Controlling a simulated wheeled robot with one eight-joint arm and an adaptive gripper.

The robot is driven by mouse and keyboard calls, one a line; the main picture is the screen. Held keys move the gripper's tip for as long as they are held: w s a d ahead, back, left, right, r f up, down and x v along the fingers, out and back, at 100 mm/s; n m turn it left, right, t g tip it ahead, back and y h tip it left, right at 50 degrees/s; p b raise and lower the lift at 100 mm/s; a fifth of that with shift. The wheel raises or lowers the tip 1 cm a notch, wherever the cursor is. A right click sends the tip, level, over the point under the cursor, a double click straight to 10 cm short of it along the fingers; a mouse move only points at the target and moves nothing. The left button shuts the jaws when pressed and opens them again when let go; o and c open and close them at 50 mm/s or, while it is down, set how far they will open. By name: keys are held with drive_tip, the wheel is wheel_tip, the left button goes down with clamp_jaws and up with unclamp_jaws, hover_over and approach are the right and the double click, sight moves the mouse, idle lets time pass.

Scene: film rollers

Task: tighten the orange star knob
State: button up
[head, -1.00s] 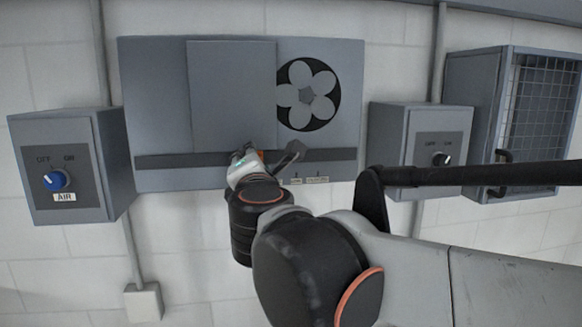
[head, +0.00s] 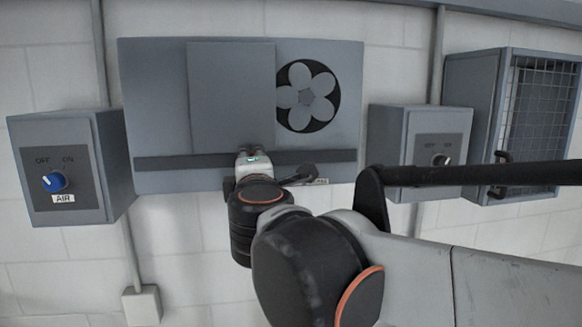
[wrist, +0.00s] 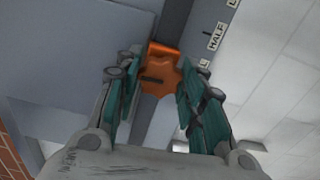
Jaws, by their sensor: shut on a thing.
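The orange star knob (wrist: 159,76) shows in the middle of the wrist view, with a short dark mark across its face. My gripper (wrist: 162,85) has its teal-padded fingers on either side of the knob and is shut on it. In the head view my gripper (head: 250,160) is at the dark rail (head: 185,162) low on the grey wall panel (head: 150,100). The knob is hidden there behind my gripper and wrist.
Labels (wrist: 216,36), one reading HALF, run beside the rail. A fan opening (head: 307,96) is at the panel's upper right. An AIR switch box (head: 85,140) is at left; another switch box (head: 400,140) and a mesh-front cabinet (head: 480,90) are at right.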

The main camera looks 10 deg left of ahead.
drive_tip(key=o, duration=1.1)
drive_tip(key=v, duration=1.2)
